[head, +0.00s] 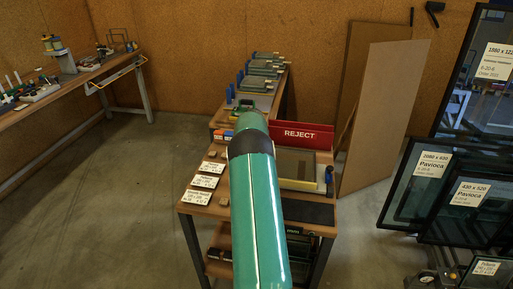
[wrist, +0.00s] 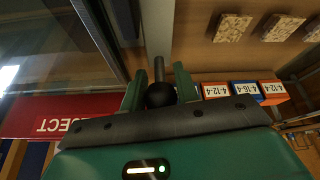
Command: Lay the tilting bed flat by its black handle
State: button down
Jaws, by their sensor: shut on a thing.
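The black handle (wrist: 160,94), a round knob on a dark stem, sits between the two green fingers of my gripper (wrist: 158,90) in the wrist view. The fingers are shut on it. A glassy pane with a grey metal edge (wrist: 98,38), which looks like part of the tilting bed, slants across the upper left of the wrist view. In the head view a framed panel (head: 297,164), probably the bed, shows right of my green arm, before the red REJECT bin. Its tilt is hard to judge. My arm hides the handle there.
The red REJECT bin (head: 303,135) stands behind the panel; it also shows in the wrist view (wrist: 45,116). Small labelled orange and blue boxes (wrist: 245,92) and white cards (head: 204,181) lie on the bench. Large glass panes (head: 420,185) stand at right. Floor at left is clear.

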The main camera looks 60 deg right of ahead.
jog(key=c, duration=1.4)
grip_release()
jog(key=shift+a+f, duration=0.3)
jog(key=shift+f, duration=0.1)
jog(key=shift+o, duration=0.3)
jog(key=shift+d+r, duration=0.1)
jog(key=shift+r, duration=0.1)
jog(key=shift+s+r, duration=0.1)
jog(key=shift+r, duration=0.4)
jog(key=v, duration=1.2)
jog(key=shift+a+r, duration=0.25)
jog(key=shift+a, duration=0.05)
jog(key=shift+s, duration=0.1)
